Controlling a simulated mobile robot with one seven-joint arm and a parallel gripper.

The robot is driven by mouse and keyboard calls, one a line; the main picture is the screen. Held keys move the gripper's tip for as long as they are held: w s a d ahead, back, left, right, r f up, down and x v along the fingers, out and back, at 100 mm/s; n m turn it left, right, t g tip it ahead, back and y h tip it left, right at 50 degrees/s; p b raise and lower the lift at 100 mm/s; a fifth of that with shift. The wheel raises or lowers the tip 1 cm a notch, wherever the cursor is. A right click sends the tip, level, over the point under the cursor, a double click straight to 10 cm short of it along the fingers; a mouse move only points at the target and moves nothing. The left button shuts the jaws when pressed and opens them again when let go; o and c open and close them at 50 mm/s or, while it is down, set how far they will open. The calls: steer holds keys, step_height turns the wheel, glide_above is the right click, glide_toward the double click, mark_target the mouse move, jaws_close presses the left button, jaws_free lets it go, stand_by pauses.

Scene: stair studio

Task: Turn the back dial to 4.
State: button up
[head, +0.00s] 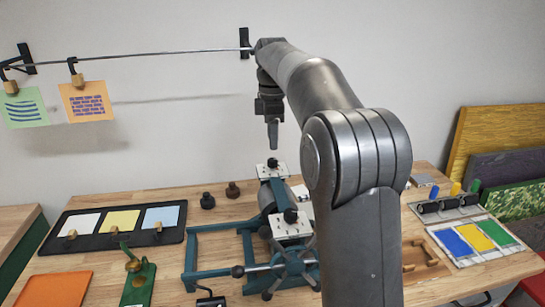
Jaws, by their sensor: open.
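A teal-framed press with a grey roller stands in the middle of the wooden table in the head view. The back dial (272,162) is a black knob on a pale plate at the press's far end. A second, front dial (290,215) sits on a similar plate (294,231) nearer me. The marks on the plates are too small to read. My gripper (272,148) points down just above the back dial and appears apart from it. It is open and holds nothing; its fingers line up in this view. My arm hides part of the press's right side.
A black tray with three coloured cards (120,219) lies at the left. A green stand (138,280) and orange sheet (52,289) are in front. Ink tubes and coloured pads (475,237) lie at the right.

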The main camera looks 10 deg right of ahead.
mark_target(273, 159)
step_height(273, 159, down, 7)
stand_by(0.3)
steer(key=shift+c, duration=0.6)
steer(key=c, duration=0.9)
